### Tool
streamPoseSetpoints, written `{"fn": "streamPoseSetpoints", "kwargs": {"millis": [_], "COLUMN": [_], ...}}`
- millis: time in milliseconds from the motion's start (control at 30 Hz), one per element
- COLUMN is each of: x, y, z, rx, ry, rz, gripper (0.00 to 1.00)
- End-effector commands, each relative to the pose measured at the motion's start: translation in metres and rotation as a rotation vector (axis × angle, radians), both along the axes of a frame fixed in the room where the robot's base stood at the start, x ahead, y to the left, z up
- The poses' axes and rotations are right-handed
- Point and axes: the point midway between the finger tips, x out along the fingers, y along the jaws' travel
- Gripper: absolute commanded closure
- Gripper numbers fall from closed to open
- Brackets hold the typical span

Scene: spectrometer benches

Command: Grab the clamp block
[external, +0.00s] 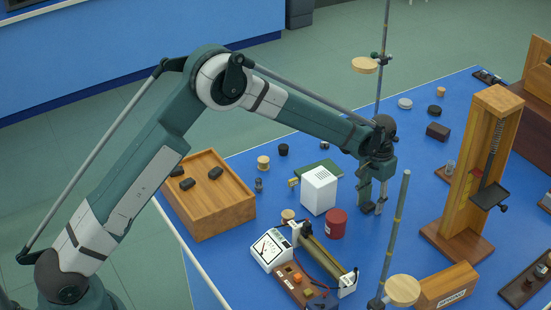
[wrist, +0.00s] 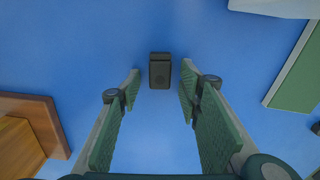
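A small dark block (wrist: 160,71), which looks like the clamp block, lies on the blue bench top in the wrist view. It sits upper centre, in line with the gap between my fingertips and slightly beyond them. My gripper (wrist: 160,82) is open, with green ribbed pads on both sides and nothing between them. In the external view my gripper (external: 373,207) points down over the bench, right of the white vented box (external: 319,190). I cannot make out the block under it there; the fingers may hide it.
A red tin (external: 336,224) stands close left of my gripper. A wooden spring stand (external: 460,240) rises to its right, and a rod stand (external: 396,235) stands in front. A wooden tray (external: 205,215) holds several dark blocks. Bare blue bench surrounds the block.

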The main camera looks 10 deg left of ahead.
Motion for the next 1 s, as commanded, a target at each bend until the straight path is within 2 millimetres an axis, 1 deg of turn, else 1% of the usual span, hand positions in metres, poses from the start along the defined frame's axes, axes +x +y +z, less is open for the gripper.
{"fn": "streamPoseSetpoints", "kwargs": {"millis": [433,467,667,700,1000], "x": [0.0000,0.0000,0.0000,0.0000,0.0000], "y": [0.0000,0.0000,0.0000,0.0000,0.0000], "z": [0.0002,0.0002,0.0002,0.0002,0.0015], "rx": [0.000,0.000,0.000,0.000,0.000], "ry": [0.000,0.000,0.000,0.000,0.000], "rz": [0.000,0.000,0.000,0.000,0.000], "gripper": [0.65,0.67,0.94,0.95,0.95]}}
